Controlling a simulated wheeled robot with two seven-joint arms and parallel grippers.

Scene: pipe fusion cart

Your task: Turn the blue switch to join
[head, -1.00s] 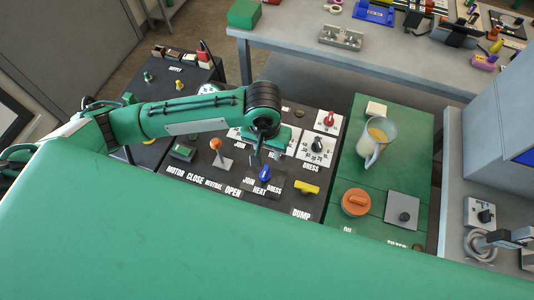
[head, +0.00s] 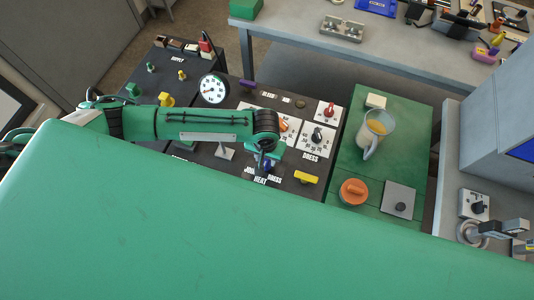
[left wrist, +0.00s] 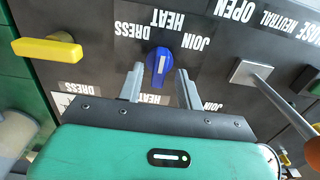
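The blue switch (left wrist: 159,62) is a round knob with a white line on the black panel. In the left wrist view its line is nearly upright, in line with the HEAT label and not with JOIN, which is to the right. My left gripper (left wrist: 158,84) is open, with one finger on each side of the knob's near edge. The knob shows between and just beyond the fingertips; I cannot tell whether they touch it. In the head view the left gripper (head: 264,165) partly covers the blue switch (head: 268,162). My right gripper is not in view.
A yellow handle (left wrist: 47,47) is left of the switch in the left wrist view. A metal lever (left wrist: 262,77) stands to its right. A dial plate with a black knob (head: 317,135) and a green board (head: 347,157) lie right of my arm in the head view.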

